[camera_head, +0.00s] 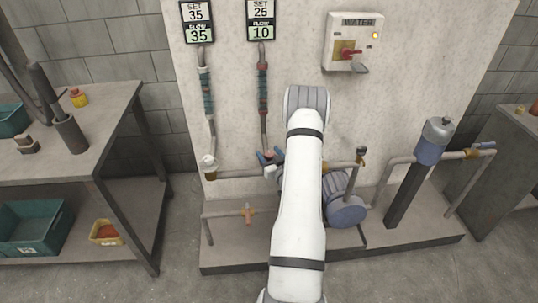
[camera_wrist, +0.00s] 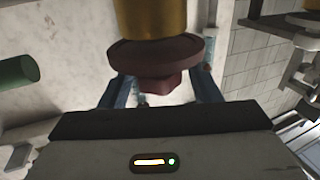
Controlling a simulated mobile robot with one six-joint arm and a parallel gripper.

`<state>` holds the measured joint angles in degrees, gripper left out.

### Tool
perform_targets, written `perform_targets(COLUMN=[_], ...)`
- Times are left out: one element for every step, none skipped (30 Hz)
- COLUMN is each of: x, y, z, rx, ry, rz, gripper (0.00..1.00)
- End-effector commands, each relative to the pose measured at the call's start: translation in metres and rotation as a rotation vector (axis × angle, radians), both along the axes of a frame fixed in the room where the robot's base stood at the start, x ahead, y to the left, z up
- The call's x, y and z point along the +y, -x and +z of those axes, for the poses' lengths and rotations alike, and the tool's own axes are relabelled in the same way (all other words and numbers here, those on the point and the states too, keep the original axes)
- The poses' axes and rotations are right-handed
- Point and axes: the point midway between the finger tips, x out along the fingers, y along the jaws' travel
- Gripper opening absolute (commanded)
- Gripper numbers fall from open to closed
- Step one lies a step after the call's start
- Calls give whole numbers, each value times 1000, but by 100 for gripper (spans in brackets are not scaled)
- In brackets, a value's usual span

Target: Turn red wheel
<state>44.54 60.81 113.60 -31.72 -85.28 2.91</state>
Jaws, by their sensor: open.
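The dark red wheel (camera_wrist: 155,55) fills the upper middle of the wrist view, below a brass-coloured fitting (camera_wrist: 150,18). A red hub sticks out from it toward my gripper. My gripper (camera_wrist: 162,90) is open, its blue fingers apart on the left and right of the hub. I cannot tell if either finger touches it. In the head view my gripper (camera_head: 270,158) is at the pipe below the right hose, left of my white arm. The wheel is mostly hidden there by the fingers.
A blue-grey pump (camera_head: 347,211) stands right of my arm on the low plinth. A wall box marked WATER (camera_head: 352,42) and two flow displays, reading 35 (camera_head: 199,33) and 10 (camera_head: 261,31), hang above. A workbench (camera_head: 105,97) stands at left.

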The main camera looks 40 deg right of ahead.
Motion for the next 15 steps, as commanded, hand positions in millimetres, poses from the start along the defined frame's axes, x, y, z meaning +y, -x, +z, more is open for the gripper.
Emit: perform_targets(x=[0, 0, 0, 0, 0, 0, 0, 0, 0, 0, 0, 0, 0, -1, -1], y=[0, 0, 0, 0, 0, 0, 0, 0, 0, 0, 0, 0, 0, 0, 0], z=[0, 0, 0, 0, 0, 0, 0, 0, 0, 0, 0, 0, 0, 0, 0], rx=[0, 0, 0, 0, 0, 1, 1, 1, 1, 1, 1, 1, 1, 1, 1], ry=[0, 0, 0, 0, 0, 0, 0, 0, 0, 0, 0, 0, 0, 0, 0], rz=[0, 0, 0, 0, -1, -1, -1, -1, -1, -1, -1, -1, -1, -1, -1], gripper=[57, 57, 57, 57, 57, 57, 54, 52, 49, 46, 44, 41, 38, 36, 32])
